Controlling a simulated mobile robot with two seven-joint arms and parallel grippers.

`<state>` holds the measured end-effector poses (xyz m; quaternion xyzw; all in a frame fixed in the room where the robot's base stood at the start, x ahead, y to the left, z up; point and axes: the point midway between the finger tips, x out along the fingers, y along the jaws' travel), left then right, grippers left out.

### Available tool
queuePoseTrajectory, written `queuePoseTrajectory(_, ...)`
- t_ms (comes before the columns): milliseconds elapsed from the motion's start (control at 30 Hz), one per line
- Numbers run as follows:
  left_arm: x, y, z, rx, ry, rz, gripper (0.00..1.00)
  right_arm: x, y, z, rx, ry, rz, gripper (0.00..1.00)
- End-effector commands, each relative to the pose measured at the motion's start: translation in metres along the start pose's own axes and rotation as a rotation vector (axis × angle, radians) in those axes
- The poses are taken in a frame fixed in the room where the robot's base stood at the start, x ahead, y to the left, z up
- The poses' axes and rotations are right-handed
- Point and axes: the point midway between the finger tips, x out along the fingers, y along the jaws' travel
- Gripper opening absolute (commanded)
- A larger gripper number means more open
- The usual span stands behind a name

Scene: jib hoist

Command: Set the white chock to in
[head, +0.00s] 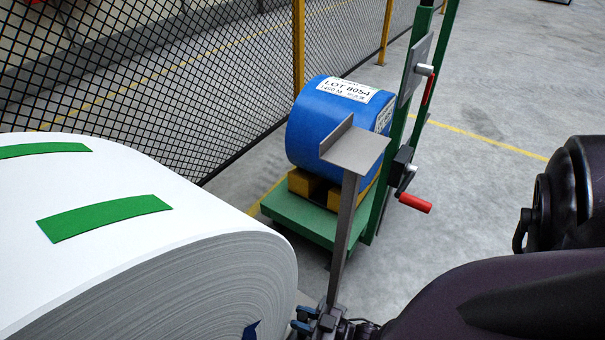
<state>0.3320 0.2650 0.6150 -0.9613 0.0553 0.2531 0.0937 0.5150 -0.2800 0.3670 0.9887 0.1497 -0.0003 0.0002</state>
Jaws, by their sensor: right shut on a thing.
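A big white paper roll (215,235) with green strips fills the lower left. No white chock can be made out; the floor under the roll is hidden. A grey metal bar (346,235) with a flat, upturned plate (355,148) at its top stands upright right of the roll. My right gripper (322,320), with blue on its fingers, is at the bottom edge, shut on the lower end of this bar. My arm and the frame edge partly hide the grip. Whether the bar belongs to the chock, I cannot tell. My left gripper is not in view.
A blue roll (326,125) labelled LOT 8054 rests on yellow blocks (308,184) on a green cart (300,218). The green post has a crank with a red handle (415,203). A mesh fence (180,90) runs behind. The floor at right is clear.

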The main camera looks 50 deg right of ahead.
Motion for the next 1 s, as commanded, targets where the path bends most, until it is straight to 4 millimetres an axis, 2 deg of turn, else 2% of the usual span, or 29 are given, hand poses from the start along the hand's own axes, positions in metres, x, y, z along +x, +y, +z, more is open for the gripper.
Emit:
queuePoseTrajectory(367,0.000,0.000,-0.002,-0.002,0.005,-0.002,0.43,0.000,-0.006,0.001,0.002,0.000,-0.009,0.00)
queuePoseTrajectory(400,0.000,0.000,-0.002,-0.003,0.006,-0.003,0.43,0.000,-0.006,0.001,0.002,0.000,-0.010,0.34)
queuePoseTrajectory(533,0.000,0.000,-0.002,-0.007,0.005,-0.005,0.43,0.000,-0.005,0.001,0.002,0.000,-0.008,0.53)
queuePoseTrajectory(833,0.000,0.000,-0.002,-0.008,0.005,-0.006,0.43,-0.001,-0.002,0.000,0.000,0.000,-0.005,0.55)
queuePoseTrajectory(1000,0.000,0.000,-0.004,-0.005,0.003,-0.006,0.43,-0.014,-0.002,0.000,0.000,0.000,-0.004,0.55)
